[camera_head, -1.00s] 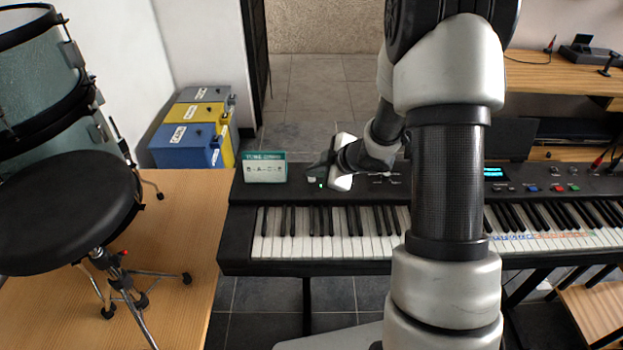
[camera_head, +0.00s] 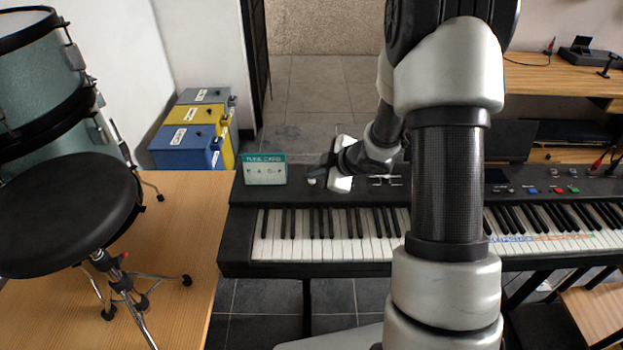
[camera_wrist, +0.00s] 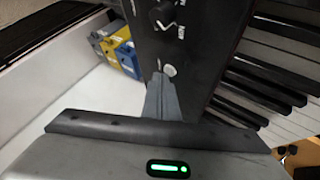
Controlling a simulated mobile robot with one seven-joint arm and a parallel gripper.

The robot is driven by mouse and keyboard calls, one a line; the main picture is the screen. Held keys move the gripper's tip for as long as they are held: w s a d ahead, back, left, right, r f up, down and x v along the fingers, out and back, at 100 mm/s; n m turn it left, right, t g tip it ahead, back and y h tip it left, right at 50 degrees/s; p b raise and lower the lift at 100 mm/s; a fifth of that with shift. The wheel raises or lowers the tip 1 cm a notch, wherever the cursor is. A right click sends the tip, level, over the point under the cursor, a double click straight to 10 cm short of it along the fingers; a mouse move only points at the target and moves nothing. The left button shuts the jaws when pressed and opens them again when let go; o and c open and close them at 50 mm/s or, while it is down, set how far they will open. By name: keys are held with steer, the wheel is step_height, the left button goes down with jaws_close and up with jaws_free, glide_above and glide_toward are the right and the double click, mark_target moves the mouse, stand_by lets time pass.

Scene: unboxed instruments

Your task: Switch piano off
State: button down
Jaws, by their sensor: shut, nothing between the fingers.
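The black piano (camera_head: 238,222) stands in front of me, with its keys toward me. Its small display (camera_head: 495,175) is dark. My gripper (camera_head: 322,172) is shut and empty, low over the left part of the piano's top panel. A small pale round button (camera_head: 312,181) shows beside the fingertips. In the wrist view, the closed fingers (camera_wrist: 160,80) reach up to the round button (camera_wrist: 169,70); I cannot tell whether they touch it. A dark knob (camera_wrist: 164,14) lies beyond it on the panel.
A white and green card (camera_head: 265,170) stands on the piano's left end, close to my gripper. Blue, yellow and grey boxes (camera_head: 185,145) stand behind on the left. A black drum stool (camera_head: 65,210) is at the left. Coloured buttons (camera_head: 557,190) sit on the panel at right.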

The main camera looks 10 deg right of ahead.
steer(key=shift+r, duration=0.35)
step_height(320, 180, up, 6)
steer(key=p, duration=0.6)
